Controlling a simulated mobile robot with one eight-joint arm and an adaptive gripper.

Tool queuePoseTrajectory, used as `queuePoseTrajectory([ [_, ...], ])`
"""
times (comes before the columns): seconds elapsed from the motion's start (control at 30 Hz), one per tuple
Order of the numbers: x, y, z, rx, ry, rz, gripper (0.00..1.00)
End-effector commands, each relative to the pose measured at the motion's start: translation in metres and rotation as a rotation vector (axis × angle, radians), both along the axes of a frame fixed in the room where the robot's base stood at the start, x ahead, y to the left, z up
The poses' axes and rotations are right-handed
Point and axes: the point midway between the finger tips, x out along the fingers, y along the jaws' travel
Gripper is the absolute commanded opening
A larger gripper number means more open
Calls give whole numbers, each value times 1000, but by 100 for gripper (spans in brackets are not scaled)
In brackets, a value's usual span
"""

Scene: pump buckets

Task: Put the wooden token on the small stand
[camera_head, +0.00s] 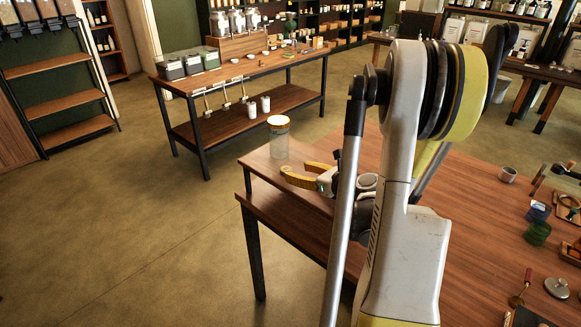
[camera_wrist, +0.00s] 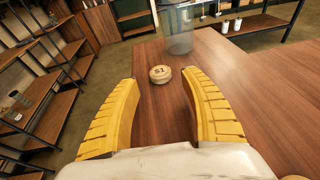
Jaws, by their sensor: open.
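The wooden token (camera_wrist: 160,74) is a small pale round disc with dark marks on top. It lies flat on the wooden table (camera_wrist: 240,75) in the wrist view, at the gap between my fingertips, touching neither finger as far as I can see. My gripper (camera_wrist: 158,82) has its two yellow fingers spread and holds nothing. In the head view my gripper (camera_head: 299,170) is low over the table's left end, and I cannot make out the token there. A small wooden piece (camera_head: 538,182) at the right edge may be the small stand; I cannot tell.
Cups, a green glass (camera_head: 537,233) and tools sit at the table's right. My arm hides the table's middle. The floor at the left is free.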

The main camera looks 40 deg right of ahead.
Motion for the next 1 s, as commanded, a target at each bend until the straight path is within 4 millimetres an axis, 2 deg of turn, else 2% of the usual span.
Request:
queuePoseTrajectory([
  [0.1,-27,-1,11,1,0,-3,53],
  [0.3,-56,1,19,0,0,-1,53],
  [0.53,-63,3,20,-5,3,6,53],
  [0.63,-54,19,24,-76,35,57,53],
  [0.73,-37,60,31,-262,111,191,53],
  [0.83,-24,121,41,-557,201,410,53],
  [0.93,-27,184,50,-899,262,669,53],
  [1.0,-36,223,57,-1144,279,855,53],
])
